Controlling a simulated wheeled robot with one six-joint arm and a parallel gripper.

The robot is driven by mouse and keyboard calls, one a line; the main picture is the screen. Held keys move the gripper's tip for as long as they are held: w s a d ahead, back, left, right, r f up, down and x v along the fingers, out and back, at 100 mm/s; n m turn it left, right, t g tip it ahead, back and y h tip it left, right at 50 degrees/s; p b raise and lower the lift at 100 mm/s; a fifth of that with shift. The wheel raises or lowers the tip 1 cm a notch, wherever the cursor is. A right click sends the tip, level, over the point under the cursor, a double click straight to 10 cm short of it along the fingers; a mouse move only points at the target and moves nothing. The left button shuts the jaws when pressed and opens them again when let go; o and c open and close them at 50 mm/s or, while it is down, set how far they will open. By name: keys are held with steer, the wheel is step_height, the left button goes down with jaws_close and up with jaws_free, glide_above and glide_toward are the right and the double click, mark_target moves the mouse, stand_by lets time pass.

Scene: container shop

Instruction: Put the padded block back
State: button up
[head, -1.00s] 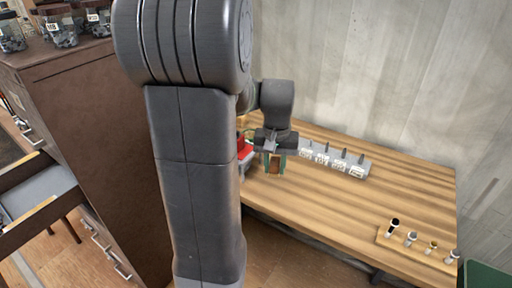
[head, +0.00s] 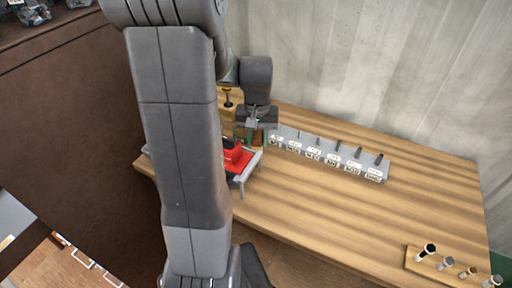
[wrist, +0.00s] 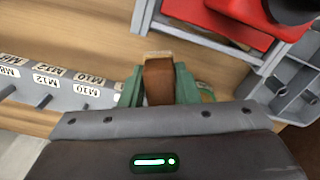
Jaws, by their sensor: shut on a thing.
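My gripper (wrist: 159,90) is shut on the padded block (wrist: 159,82), a brown block held between two green fingers in the wrist view. In the head view the gripper (head: 257,138) holds the block above the wooden bench, between the grey labelled rack and the red item on a grey stand. The block's lower end is hard to make out, so I cannot tell whether it touches the bench.
The grey rack (head: 335,160) with several pegs and size labels stands along the back of the wooden bench (head: 330,210). A red item (head: 236,156) sits on a grey stand (head: 243,176) left of it. A small wooden holder (head: 430,265) stands at front right. The bench middle is clear.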

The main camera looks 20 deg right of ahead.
mark_target(257, 150)
steer(key=shift+f, duration=2.4)
steer(key=shift+f, duration=0.1)
steer(key=o, duration=0.9)
step_height(257, 150, up, 12)
steer(key=shift+r, duration=0.15)
